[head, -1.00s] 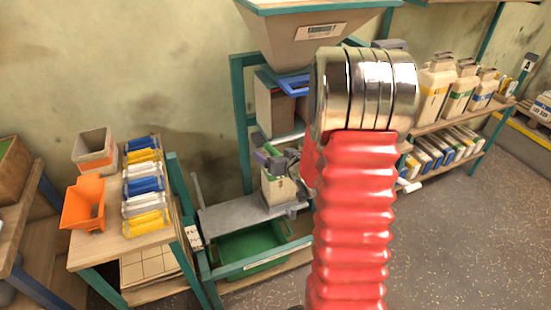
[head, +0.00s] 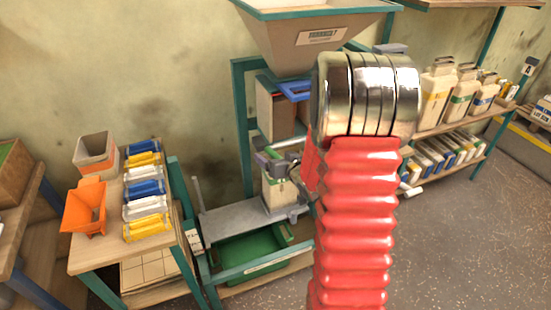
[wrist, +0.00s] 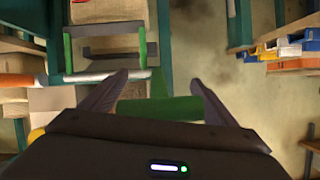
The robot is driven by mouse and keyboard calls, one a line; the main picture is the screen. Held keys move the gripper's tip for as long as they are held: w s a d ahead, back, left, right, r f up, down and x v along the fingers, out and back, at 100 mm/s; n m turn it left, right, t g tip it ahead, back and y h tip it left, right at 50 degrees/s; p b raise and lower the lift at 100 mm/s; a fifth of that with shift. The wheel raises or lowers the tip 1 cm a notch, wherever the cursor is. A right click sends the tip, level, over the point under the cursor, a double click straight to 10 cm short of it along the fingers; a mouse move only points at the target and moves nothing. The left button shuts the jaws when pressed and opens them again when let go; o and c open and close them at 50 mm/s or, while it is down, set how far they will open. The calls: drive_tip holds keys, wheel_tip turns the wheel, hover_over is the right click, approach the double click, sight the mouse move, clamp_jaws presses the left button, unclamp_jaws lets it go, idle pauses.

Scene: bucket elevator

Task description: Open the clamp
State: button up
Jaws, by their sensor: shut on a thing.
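My gripper (wrist: 160,98) has its two dark fingers at either side of a green bar-like piece (wrist: 178,109) in the wrist view, and is shut on it. A tan surface shows just beyond this piece. In the head view my gripper (head: 272,162) is small, just above a beige bag (head: 279,192) that stands on a grey shelf (head: 235,219). My red arm sleeve hides part of the area to its right. A blue bracket (head: 294,90) sits under the hopper; I cannot tell whether it or the held piece is the clamp.
A hopper (head: 315,38) hangs above on a teal frame. A green bin (head: 250,250) lies below the shelf. At left is a table with an orange tray (head: 86,205) and several packets. Shelves with bags (head: 437,92) stand at right. The floor at right is clear.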

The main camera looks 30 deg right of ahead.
idle(0.8)
drive_tip(key=o, duration=1.5)
drive_tip(key=shift+s, duration=0.1)
drive_tip(key=v, duration=1.3)
drive_tip(key=shift+s, duration=0.3)
drive_tip(key=shift+a, duration=0.1)
